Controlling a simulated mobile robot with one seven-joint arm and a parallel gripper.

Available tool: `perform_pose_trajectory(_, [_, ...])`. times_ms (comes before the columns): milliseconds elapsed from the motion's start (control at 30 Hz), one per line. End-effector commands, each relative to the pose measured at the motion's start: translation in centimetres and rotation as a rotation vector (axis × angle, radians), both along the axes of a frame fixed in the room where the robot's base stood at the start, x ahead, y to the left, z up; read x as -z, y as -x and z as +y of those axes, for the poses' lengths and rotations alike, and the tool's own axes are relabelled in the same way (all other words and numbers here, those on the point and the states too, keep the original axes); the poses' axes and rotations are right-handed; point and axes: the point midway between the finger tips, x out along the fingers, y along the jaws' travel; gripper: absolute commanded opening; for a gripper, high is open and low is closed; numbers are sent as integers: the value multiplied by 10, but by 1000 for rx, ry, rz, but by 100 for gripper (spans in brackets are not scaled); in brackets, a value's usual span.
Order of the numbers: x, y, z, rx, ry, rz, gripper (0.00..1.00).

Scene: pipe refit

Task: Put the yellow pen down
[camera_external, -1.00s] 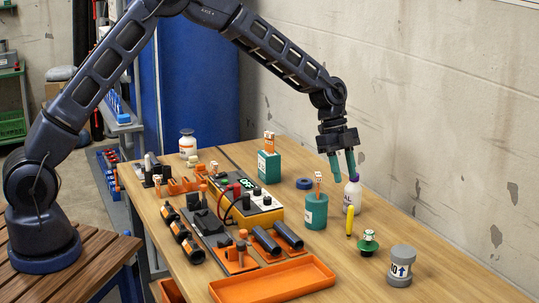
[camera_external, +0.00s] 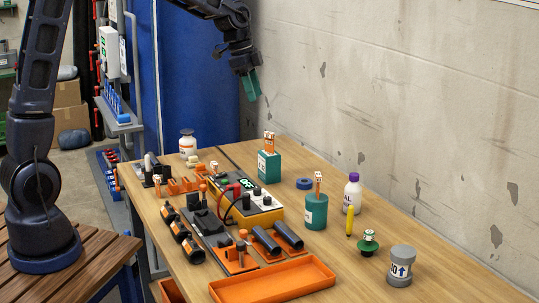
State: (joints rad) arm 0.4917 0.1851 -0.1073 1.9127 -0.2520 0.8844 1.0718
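The yellow pen (camera_external: 349,222) is on the wooden table (camera_external: 430,248), between the purple-capped white bottle and the green-and-white piece. It shows as a narrow, near-vertical yellow shape; I cannot tell whether it stands or lies. Nothing holds it. My gripper (camera_external: 250,86) is high above the table's far end, well away from the pen. Its teal fingers overlap in this view, so the gap between them is hidden. No object shows in them.
The purple-capped bottle (camera_external: 352,194), teal cup (camera_external: 316,211), green-and-white piece (camera_external: 368,243) and grey jar (camera_external: 400,266) stand around the pen. An orange tray (camera_external: 328,272) lies at the front. A yellow meter (camera_external: 263,217) stands mid-table. The wall borders the right side.

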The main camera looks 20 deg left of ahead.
Motion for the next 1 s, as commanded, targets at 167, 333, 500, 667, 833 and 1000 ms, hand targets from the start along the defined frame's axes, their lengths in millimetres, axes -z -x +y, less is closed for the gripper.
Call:
perform_pose_trajectory(167, [-35,15,71,-197,-9,-16,37])
perform_pose_trajectory(333, [-58,38,134,-389,-14,-28,37])
perform_pose_trajectory(500, [-75,67,192,-581,-10,-39,37])
perform_pose_trajectory(667, [-84,101,241,-762,-2,-49,37])
perform_pose_trajectory(833, [-88,140,289,-956,16,-60,37])
perform_pose_trajectory(1000, [-84,182,329,-1150,39,-72,37])
